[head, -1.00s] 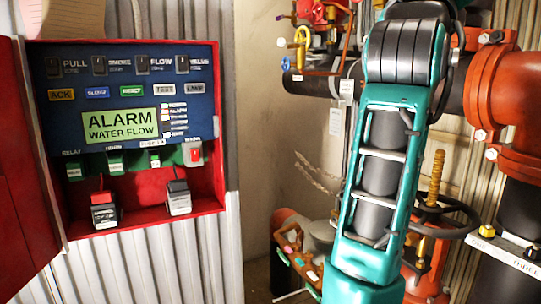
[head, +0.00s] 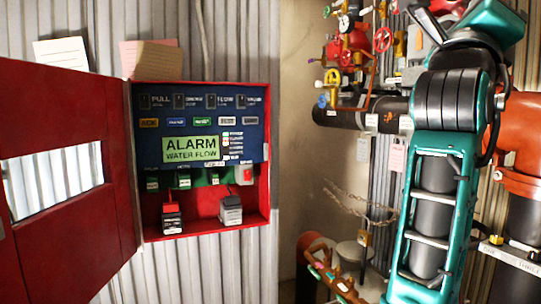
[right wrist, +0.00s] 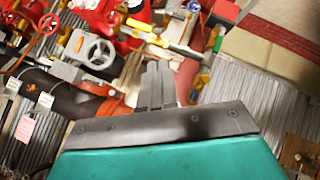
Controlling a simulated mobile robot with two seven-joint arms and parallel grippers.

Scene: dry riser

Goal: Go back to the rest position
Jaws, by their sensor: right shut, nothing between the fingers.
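My right arm, teal with dark joints, rises along the right side of the head view and bends over at the top. In the right wrist view my right gripper (right wrist: 157,85) is shut and empty, its grey fingers together in front of the pipes and valves. Whether the fingers touch any of these is unclear. My left gripper is not in view. The red alarm panel (head: 264,190) is on the corrugated wall at the left, with its display reading ALARM WATER FLOW. Its red door (head: 60,215) stands open to the left.
Pipes and colored valve wheels (head: 382,39) are at the upper right, behind and beside my right arm. A large orange pipe fitting (head: 520,140) is at the right edge. A chain (head: 345,203) hangs near the corner. A bare pale wall (head: 310,160) lies between panel and pipes.

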